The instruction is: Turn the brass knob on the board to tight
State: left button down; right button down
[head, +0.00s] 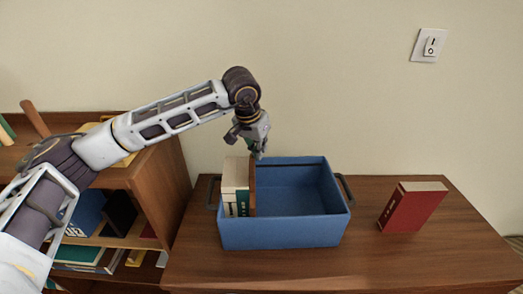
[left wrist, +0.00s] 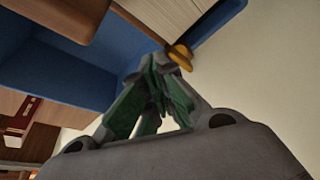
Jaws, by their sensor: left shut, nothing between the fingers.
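A small brass-yellow knob-like piece (left wrist: 180,56) shows in the left wrist view, right at the fingertips of my left gripper (left wrist: 160,68). I cannot tell whether they touch. In the head view my left gripper (head: 257,152) points down over the back left part of the blue bin (head: 285,233), its fingers shut and empty. The knob cannot be made out there. A thin brown upright panel (head: 252,190) stands in the bin below the gripper; I cannot tell if it is the board. No tight mark is readable. My right gripper is not in view.
Pale and green books (head: 229,174) stand in the bin's left end; its right part is empty. A red book (head: 413,207) stands to the right on the wooden top (head: 370,262). A filled shelf (head: 160,195) is at left. A switch (head: 430,45) is on the wall.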

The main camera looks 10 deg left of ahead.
pick_arm(q)
jog(key=shift+a+r, duration=0.15)
jog(key=v, duration=1.1)
jog(key=shift+r, duration=0.35)
jog(key=shift+s+r, duration=0.1)
notch_tip(320, 180, up, 9)
jog(key=p, duration=0.9)
dwell(0.4)
jog(key=shift+r+p, duration=0.4)
jog(key=shift+p, duration=0.15)
